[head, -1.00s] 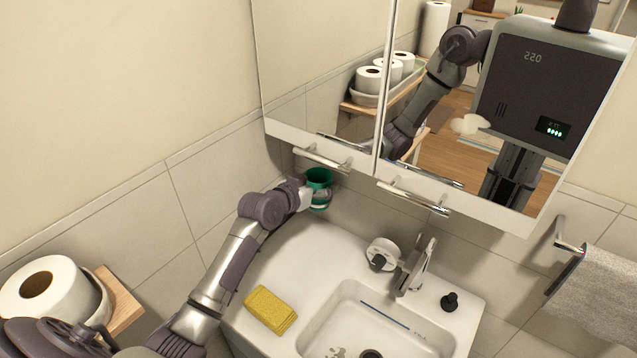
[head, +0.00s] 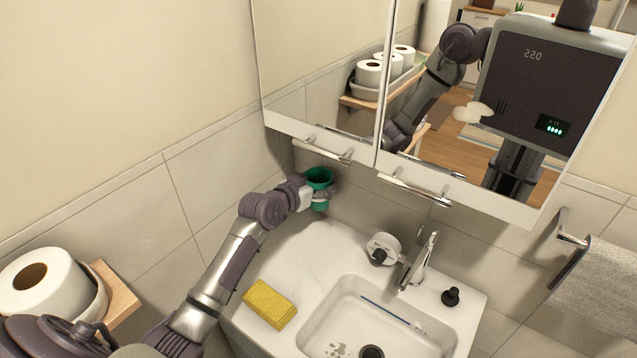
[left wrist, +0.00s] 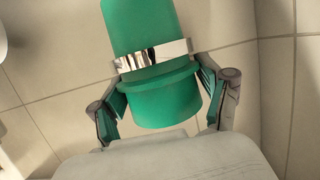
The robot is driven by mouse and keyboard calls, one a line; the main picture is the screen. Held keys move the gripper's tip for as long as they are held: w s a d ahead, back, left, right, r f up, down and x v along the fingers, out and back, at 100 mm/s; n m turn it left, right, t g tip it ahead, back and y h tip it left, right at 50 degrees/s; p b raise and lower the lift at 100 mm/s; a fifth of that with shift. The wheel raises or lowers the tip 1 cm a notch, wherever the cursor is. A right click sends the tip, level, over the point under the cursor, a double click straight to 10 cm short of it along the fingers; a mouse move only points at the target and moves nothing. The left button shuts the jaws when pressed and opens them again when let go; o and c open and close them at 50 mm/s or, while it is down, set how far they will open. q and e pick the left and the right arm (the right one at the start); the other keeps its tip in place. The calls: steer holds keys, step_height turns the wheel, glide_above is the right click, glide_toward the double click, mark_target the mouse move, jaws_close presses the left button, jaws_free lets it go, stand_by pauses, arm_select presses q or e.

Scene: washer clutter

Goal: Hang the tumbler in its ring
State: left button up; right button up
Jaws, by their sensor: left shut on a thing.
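The green tumbler (head: 319,176) is upright by the back wall, below the left end of the mirror cabinet. In the left wrist view the tumbler (left wrist: 165,104) has a chrome band, the ring (left wrist: 150,56), around its body beside its wider collar. That view appears turned over, so the collar seems to be just above the ring; a small gap between them cannot be ruled out. My left gripper (head: 307,190) is shut on the tumbler. Its fingers (left wrist: 163,98) lie on both sides of the tumbler's end beyond the collar. My right gripper is not in view.
A sink (head: 310,250) with a faucet (head: 420,258) lies below, with a yellow sponge (head: 269,304) on its left rim. The mirror cabinet's handle bar (head: 322,152) is close above the tumbler. A towel (head: 603,290) hangs at right.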

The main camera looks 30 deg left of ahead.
arm_select(q)
steer(key=shift+f, duration=0.35)
steer(key=o, duration=1.2)
steer(key=shift+r+p, duration=3.2)
steer(key=shift+r, duration=0.35)
